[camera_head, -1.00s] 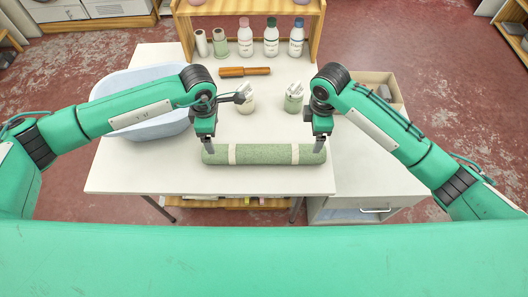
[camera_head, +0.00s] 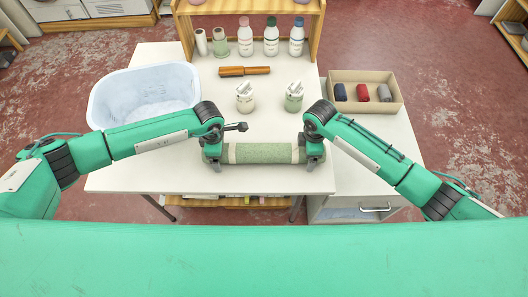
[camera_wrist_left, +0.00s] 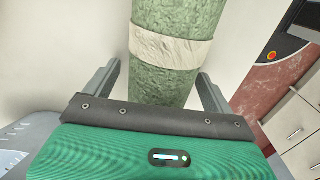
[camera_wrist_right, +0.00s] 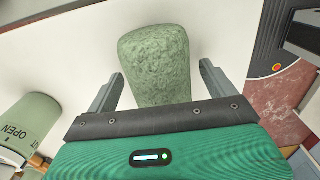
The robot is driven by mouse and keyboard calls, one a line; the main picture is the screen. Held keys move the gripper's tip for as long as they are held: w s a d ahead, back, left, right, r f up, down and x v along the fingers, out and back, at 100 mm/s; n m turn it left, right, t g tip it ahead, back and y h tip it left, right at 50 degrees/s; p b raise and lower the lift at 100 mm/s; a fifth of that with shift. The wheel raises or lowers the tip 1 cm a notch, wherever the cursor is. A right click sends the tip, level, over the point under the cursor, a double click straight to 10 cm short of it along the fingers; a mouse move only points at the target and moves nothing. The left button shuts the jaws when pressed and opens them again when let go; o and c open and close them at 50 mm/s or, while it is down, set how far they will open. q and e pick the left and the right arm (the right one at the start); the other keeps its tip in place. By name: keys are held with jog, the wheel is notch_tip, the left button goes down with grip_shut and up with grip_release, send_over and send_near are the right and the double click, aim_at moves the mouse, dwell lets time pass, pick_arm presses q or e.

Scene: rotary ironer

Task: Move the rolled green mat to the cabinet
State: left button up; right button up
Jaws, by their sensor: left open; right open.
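The rolled green mat (camera_head: 264,154) lies lengthwise left to right near the front edge of the white table, with pale bands around it. My left gripper (camera_head: 215,163) is open at the mat's left end, its fingers on either side of the roll. The left wrist view shows the mat (camera_wrist_left: 165,85) between the two fingers, with gaps beside it. My right gripper (camera_head: 312,162) is open at the mat's right end. In the right wrist view the mat's end (camera_wrist_right: 155,60) sits between the open fingers. A cabinet with a handle (camera_head: 350,212) stands at the front right under the tabletop.
A pale blue basket (camera_head: 145,90) stands at the left. Two labelled jars (camera_head: 294,98) and a wooden rolling pin (camera_head: 245,71) are behind the mat. A box (camera_head: 365,92) with three small rolls is at the right. A wooden shelf with bottles (camera_head: 245,38) stands at the back.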

pick_arm(q)
jog(key=c, duration=1.4)
pick_arm(e)
jog(key=c, duration=1.4)
pick_arm(q)
jog(key=shift+r, duration=0.25)
pick_arm(e)
jog(key=shift+r, duration=0.2)
